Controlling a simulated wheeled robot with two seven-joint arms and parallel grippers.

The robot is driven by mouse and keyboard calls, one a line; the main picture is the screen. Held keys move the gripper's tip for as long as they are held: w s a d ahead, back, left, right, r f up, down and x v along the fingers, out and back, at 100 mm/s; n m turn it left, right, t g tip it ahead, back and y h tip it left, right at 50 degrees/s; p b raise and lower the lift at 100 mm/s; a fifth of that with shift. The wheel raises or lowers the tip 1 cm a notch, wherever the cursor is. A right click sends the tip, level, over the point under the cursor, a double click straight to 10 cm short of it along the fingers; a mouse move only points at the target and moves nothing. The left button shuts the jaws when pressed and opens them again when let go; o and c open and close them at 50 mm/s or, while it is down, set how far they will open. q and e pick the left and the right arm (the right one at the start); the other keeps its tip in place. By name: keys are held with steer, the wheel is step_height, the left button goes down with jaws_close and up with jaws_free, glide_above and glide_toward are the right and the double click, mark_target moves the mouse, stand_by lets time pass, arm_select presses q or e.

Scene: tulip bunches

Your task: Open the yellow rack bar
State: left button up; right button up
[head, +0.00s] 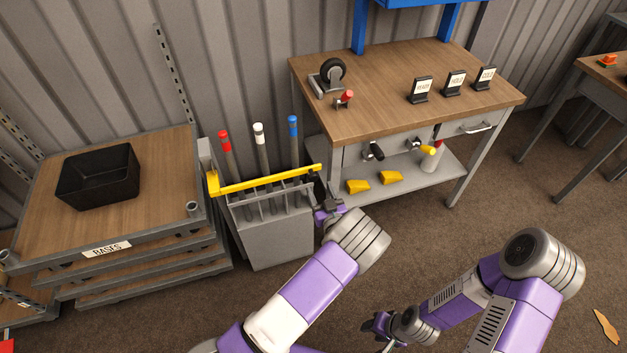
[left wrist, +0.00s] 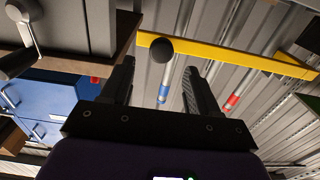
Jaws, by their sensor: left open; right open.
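The yellow rack bar (head: 262,180) lies across the front of a grey rack (head: 270,240), over the poles standing in it. In the left wrist view the bar (left wrist: 235,55) crosses the top, with a round black knob (left wrist: 161,50) on it. My left gripper (head: 321,192) is at the bar's right end, open. In the left wrist view the knob appears between the tips of my left gripper (left wrist: 158,72); I cannot tell whether they touch it. My right gripper (head: 374,325) is open, low over the floor, away from the rack.
Poles with red (head: 224,136), white (head: 258,129) and blue (head: 293,122) tops stand in the rack. A wooden-topped workbench (head: 385,120) stands close on the right. A shelf unit with a black bin (head: 98,175) is on the left.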

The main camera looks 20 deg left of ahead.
mark_target(314, 178)
arm_select(q)
steer(key=b+x, duration=0.1)
steer(key=x, duration=0.6)
steer(key=shift+b, duration=0.35)
jaws_close()
